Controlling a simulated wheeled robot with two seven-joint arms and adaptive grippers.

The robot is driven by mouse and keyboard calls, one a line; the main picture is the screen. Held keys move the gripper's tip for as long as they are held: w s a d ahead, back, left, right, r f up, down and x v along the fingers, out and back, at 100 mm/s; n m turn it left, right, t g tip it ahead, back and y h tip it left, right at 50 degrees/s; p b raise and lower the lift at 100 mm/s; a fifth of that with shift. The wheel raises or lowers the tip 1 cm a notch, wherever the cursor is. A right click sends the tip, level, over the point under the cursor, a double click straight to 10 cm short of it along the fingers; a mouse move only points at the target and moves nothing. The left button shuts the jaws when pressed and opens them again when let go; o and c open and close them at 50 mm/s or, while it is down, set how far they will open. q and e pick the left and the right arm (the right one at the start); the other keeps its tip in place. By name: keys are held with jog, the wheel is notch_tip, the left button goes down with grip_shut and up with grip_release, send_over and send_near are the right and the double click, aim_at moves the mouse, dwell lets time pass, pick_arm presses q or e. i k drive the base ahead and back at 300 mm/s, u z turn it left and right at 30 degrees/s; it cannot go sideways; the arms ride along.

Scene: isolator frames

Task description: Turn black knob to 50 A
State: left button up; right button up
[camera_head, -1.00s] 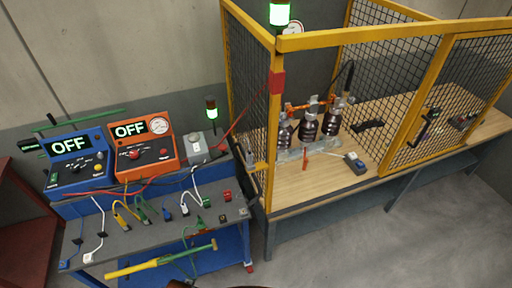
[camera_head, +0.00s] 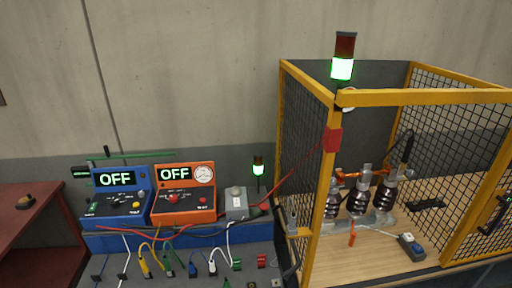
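Two test units stand side by side on the cart at the lower left. The blue unit (camera_head: 131,213) shows OFF on its display (camera_head: 115,179). A small dark knob (camera_head: 122,203) sits on its front panel, with a yellow button at its right. Scale markings around the knobs are too small to read. Neither of my grippers is in view.
A yellow mesh cage (camera_head: 308,170) on the right encloses insulators on a wooden bench. A grey box (camera_head: 236,207) stands right of the orange unit. A red table (camera_head: 38,225) is at the left.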

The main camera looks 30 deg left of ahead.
aim_at(114, 203)
jog(key=u, duration=4.65)
jog(key=i, duration=2.15)
jog(key=z, duration=2.4)
